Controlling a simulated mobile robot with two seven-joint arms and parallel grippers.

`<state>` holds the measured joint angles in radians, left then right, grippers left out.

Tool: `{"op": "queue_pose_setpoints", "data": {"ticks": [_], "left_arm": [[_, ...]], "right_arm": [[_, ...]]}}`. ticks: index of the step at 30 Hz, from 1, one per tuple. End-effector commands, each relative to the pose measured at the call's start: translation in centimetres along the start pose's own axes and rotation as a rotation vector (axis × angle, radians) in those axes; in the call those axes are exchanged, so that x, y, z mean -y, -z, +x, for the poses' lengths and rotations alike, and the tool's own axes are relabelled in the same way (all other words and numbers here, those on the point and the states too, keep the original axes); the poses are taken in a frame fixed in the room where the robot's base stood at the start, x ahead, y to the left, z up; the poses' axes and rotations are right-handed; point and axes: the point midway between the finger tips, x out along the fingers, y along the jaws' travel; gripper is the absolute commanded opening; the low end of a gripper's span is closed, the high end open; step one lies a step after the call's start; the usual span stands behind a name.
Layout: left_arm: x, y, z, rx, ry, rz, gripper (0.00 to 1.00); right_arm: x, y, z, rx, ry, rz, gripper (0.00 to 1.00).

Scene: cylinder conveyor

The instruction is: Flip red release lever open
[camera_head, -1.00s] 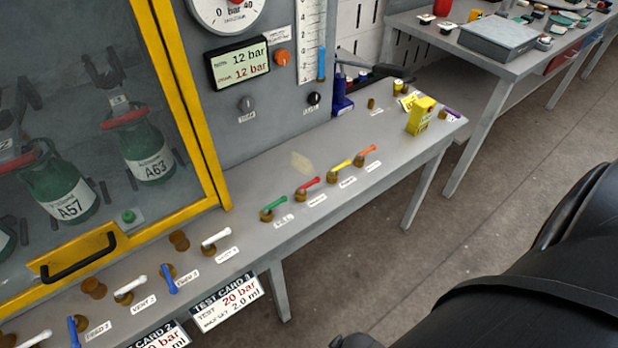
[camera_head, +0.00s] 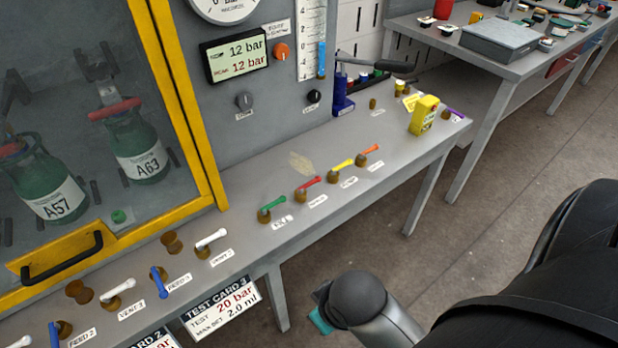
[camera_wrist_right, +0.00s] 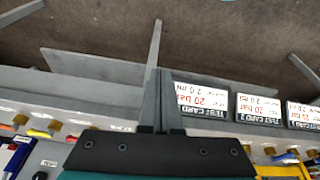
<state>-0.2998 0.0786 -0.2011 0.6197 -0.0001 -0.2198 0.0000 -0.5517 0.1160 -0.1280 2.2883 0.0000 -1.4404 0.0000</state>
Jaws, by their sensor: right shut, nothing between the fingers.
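The red lever (camera_head: 309,183) sits on a brass valve on the grey bench, between the green lever (camera_head: 272,202) and the yellow lever (camera_head: 342,164). It slants up to the right in line with its neighbours. My right arm enters the head view at bottom right, short of the bench; its fingertips do not show there. In the right wrist view my right gripper (camera_wrist_right: 162,80) is shut and empty, with floor, a bench leg and the card edge behind it. My left gripper is out of view.
An orange lever (camera_head: 370,150) and a yellow box (camera_head: 424,114) stand farther right on the bench. White and blue levers line the near left, before a yellow-framed cabinet (camera_head: 190,110). A test card (camera_head: 222,308) hangs on the front edge.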

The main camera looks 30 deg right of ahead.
Motion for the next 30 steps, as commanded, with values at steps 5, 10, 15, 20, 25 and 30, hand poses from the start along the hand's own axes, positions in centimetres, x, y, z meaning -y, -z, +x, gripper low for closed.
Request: {"op": "queue_pose_setpoints", "data": {"ticks": [5, 10, 15, 20, 25, 30], "left_arm": [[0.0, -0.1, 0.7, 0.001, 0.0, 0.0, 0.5], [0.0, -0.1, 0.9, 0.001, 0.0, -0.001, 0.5], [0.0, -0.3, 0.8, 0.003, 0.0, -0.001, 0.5], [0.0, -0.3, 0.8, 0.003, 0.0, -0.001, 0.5], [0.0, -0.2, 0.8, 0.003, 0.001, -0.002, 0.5], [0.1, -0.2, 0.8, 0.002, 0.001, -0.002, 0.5]], "right_arm": [[-0.1, 0.3, -2.7, -0.019, -0.003, 0.001, 0.0], [0.0, 1.3, -3.6, -0.033, 0.008, -0.017, 0.0], [0.6, 3.8, -2.0, -0.05, 0.046, -0.065, 0.0], [0.7, 6.5, -0.5, -0.06, 0.076, -0.114, 0.0], [-0.1, 10.2, 1.2, -0.063, 0.097, -0.162, 0.0], [-1.9, 13.8, 2.3, -0.054, 0.098, -0.185, 0.0]]}}
